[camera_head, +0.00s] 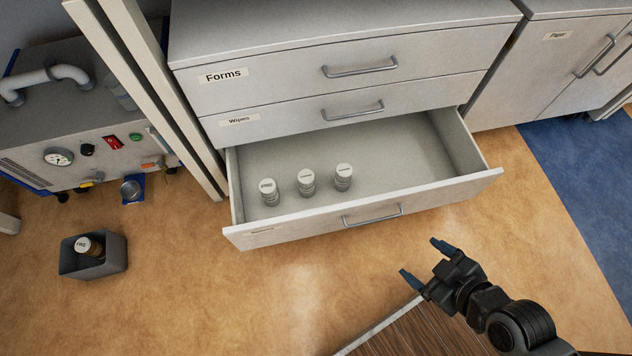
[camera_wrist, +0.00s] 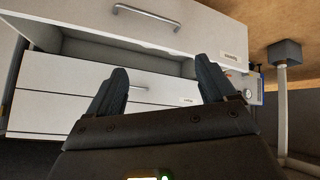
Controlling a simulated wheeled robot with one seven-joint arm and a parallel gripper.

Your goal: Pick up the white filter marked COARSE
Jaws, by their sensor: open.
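Three white-topped cylindrical filters stand upright in the open bottom drawer (camera_head: 408,200): a left one (camera_head: 269,192), a middle one (camera_head: 306,182) and a right one (camera_head: 343,177). Each has lettering on its top, too small for me to tell which reads COARSE. My gripper (camera_head: 422,260) is open and empty, in front of the drawer and to the right of the filters, apart from them. In the wrist view my gripper's fingers (camera_wrist: 162,85) point toward the drawer front (camera_wrist: 190,38); no filter shows there.
A dark grey bin (camera_head: 112,262) on the floor at left holds a filter whose top seems to read FINE (camera_head: 84,245). Closed Forms and Wipes drawers (camera_head: 270,82) are above the open one. A machine with a gauge (camera_head: 58,157) stands left, beyond pale posts. A brown wooden surface (camera_head: 420,332) lies below my gripper.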

